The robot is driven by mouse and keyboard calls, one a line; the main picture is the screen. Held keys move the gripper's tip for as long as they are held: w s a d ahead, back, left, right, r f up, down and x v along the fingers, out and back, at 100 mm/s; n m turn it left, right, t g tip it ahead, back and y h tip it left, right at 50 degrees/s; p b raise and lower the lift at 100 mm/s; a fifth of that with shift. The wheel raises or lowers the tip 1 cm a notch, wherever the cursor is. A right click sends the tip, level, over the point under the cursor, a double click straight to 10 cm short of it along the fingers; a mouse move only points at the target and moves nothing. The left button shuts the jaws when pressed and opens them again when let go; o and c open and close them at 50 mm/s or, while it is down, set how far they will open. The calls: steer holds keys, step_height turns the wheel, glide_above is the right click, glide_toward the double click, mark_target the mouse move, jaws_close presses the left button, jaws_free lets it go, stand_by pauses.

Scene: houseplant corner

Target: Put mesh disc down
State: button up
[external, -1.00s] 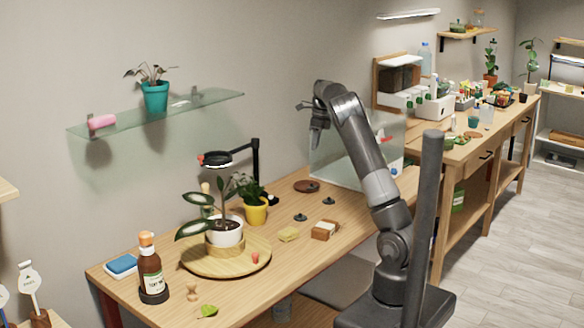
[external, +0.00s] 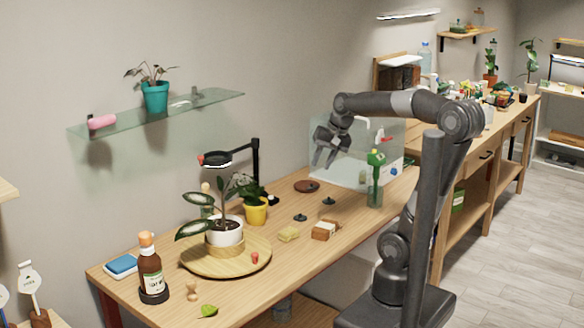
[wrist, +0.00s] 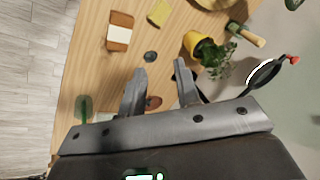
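Two small dark discs lie on the wooden workbench (external: 270,245), one nearer (external: 300,217) and one farther back (external: 329,201). I cannot tell whether either is the mesh disc; no mesh shows at this size. One dark disc (wrist: 151,57) shows in the wrist view, beyond my fingertips. A flat brown round piece (external: 306,186) lies farther back on the bench and shows partly between my fingers in the wrist view (wrist: 153,102). My gripper (external: 323,163) hangs above the back of the bench, its fingers (wrist: 160,75) apart with nothing visible held between them.
A yellow pot with a plant (external: 255,212) and a black-ringed arm lamp (external: 217,158) stand left of my gripper. A brown-and-white block (external: 324,230) and yellow sponge (external: 289,234) lie in front. A clear tank (external: 350,165) and green-topped bottle (external: 375,180) stand right.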

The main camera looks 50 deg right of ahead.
steer(key=s+a+f+n+t+h, duration=0.1)
steer(key=s+a+f+n, duration=0.3)
steer(key=s+n, duration=0.4)
steer(key=shift+s+a+f, duration=0.15)
steer(key=shift+s+a, duration=0.4)
steer(key=shift+a, duration=0.15)
steer(key=shift+o, duration=0.2)
stand_by(0.6)
